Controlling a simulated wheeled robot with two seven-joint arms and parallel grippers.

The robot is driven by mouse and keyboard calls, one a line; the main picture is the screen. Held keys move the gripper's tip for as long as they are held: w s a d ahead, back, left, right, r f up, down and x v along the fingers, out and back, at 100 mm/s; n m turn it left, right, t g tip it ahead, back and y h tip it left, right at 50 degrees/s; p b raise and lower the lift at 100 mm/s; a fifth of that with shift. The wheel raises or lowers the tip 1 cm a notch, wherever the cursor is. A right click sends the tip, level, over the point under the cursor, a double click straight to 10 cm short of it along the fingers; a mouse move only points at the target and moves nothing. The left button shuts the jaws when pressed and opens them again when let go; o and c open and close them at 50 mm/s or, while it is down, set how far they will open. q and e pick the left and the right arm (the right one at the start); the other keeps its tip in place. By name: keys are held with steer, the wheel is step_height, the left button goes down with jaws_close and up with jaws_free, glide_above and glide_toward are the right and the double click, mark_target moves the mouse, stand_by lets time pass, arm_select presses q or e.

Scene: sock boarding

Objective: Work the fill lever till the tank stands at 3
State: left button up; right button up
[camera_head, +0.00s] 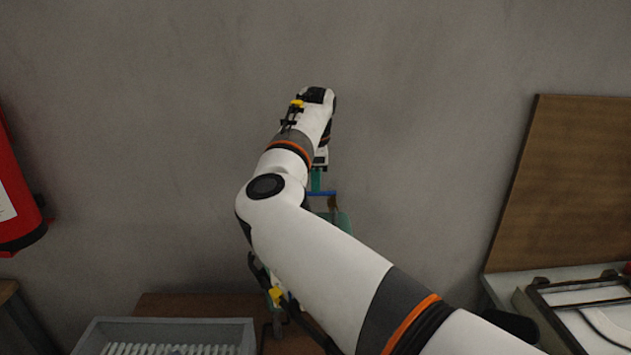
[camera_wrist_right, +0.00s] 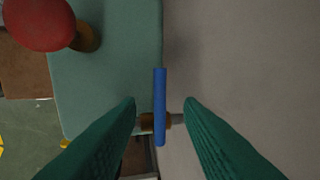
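My right gripper (camera_head: 317,181) is in front of the wall, its arm coming in from the lower right. In the right wrist view its two green fingers (camera_wrist_right: 161,102) are apart. A blue bar (camera_wrist_right: 160,82), seemingly the lever's handle, lies in the gap between them, with visible space on both sides. The bar has a brown pivot piece (camera_wrist_right: 146,122) beside a green housing (camera_wrist_right: 105,85). In the head view the blue bar (camera_head: 322,194) shows just below the fingers. My arm hides most of the green housing (camera_head: 341,223). No tank level can be read. My left gripper is not in view.
A red round knob (camera_wrist_right: 40,22) stands on the housing. In the head view, a grey bin (camera_head: 245,325) of white items is at the lower left, a red cylinder (camera_head: 15,190) at the far left, and a wooden board (camera_head: 570,180) at the right.

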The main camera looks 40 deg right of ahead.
steer(key=shift+w+d+f, duration=0.1)
steer(key=shift+d+f, duration=0.05)
steer(key=shift+f, duration=0.55)
steer(key=shift+w+d+f, duration=0.1)
steer(key=shift+f, duration=0.55)
steer(key=shift+c, duration=0.4)
jaws_close()
